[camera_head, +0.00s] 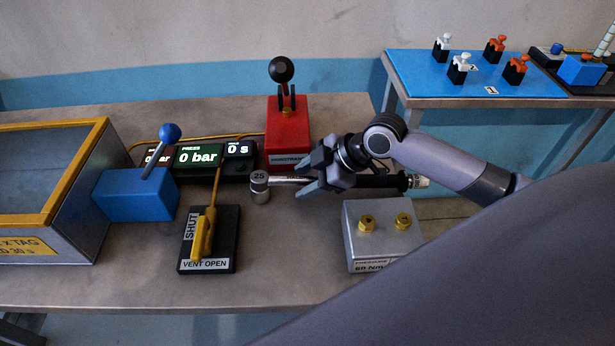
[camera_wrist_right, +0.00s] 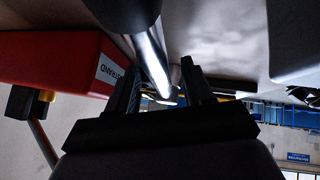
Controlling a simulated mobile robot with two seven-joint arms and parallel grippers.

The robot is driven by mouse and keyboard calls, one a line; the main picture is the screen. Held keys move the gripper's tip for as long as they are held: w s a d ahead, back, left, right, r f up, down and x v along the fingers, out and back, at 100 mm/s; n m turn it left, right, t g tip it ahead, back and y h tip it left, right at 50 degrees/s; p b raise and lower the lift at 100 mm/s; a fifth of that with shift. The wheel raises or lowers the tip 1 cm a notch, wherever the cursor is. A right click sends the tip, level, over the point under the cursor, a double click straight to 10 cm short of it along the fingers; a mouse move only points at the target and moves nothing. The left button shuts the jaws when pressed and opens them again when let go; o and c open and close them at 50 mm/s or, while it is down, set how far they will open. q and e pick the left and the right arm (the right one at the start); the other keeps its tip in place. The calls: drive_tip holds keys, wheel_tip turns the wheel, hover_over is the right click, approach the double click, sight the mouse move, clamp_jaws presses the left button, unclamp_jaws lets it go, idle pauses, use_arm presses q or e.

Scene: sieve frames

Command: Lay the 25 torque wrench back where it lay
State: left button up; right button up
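The 25 torque wrench lies crosswise behind the silver block. Its round head marked 25 (camera_head: 260,177) is at the left, and its black handle (camera_head: 385,181) reaches right behind my gripper. Whether it rests directly on the table is hard to tell. My right gripper (camera_head: 304,177) is at the wrench's shaft, with its fingers spread apart. In the right wrist view the shiny shaft (camera_wrist_right: 152,62) runs toward the gap between the fingers (camera_wrist_right: 160,88), with room beside it. My gripper and wrist hide the middle of the wrench. My left gripper is out of view.
A red lever box (camera_head: 287,130) stands close behind the wrench head. The silver block with yellow knobs (camera_head: 383,245) is in front of the handle. The vent lever plate (camera_head: 225,250), blue lever box (camera_head: 135,200) and pressure display (camera_head: 215,157) are left. The front middle table is clear.

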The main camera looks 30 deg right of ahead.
drive_tip(key=shift+r, duration=0.15)
drive_tip(key=v, duration=1.2)
idle(0.7)
